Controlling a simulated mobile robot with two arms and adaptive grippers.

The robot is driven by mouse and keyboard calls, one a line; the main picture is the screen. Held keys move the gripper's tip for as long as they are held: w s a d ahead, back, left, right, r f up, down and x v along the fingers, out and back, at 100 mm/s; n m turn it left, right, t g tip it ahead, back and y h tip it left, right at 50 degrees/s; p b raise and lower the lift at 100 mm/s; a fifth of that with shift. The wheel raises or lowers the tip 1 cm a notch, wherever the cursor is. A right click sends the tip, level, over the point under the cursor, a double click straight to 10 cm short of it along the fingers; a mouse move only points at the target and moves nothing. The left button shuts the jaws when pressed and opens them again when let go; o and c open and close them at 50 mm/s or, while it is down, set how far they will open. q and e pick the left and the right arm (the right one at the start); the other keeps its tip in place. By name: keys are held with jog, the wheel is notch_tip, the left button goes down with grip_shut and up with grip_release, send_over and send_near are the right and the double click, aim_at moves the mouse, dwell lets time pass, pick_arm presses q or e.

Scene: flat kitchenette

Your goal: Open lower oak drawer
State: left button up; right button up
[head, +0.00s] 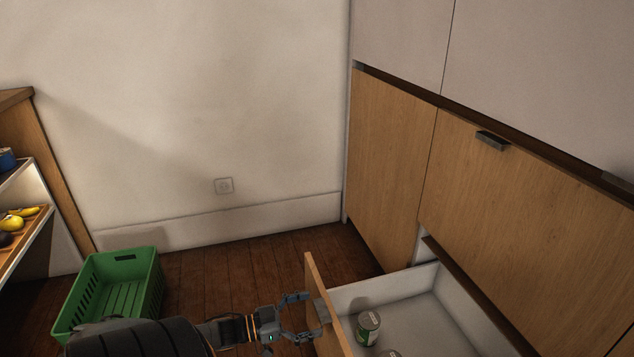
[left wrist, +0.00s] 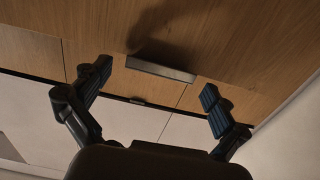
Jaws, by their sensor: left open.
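The lower oak drawer (head: 318,290) stands pulled out from the cabinet, its white inside showing. A green-labelled can (head: 368,328) stands in it, and the top of a second can (head: 389,353) shows at the bottom edge. My left gripper (head: 301,318) is in front of the drawer's oak face, with its fingers spread apart. In the left wrist view the drawer's grey bar handle (left wrist: 160,69) lies between and beyond the open fingers (left wrist: 156,84), apart from both. My right gripper is not in view.
A green crate (head: 112,290) stands on the wooden floor at the left. A shelf with fruit (head: 12,224) is at the far left. The upper oak drawer (head: 530,215) with a dark handle (head: 492,140) is shut. Floor between crate and cabinet is clear.

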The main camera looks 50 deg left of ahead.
pick_arm(q)
jog(key=v, duration=1)
jog(key=shift+s, duration=0.15)
jog(key=shift+a+f, duration=0.1)
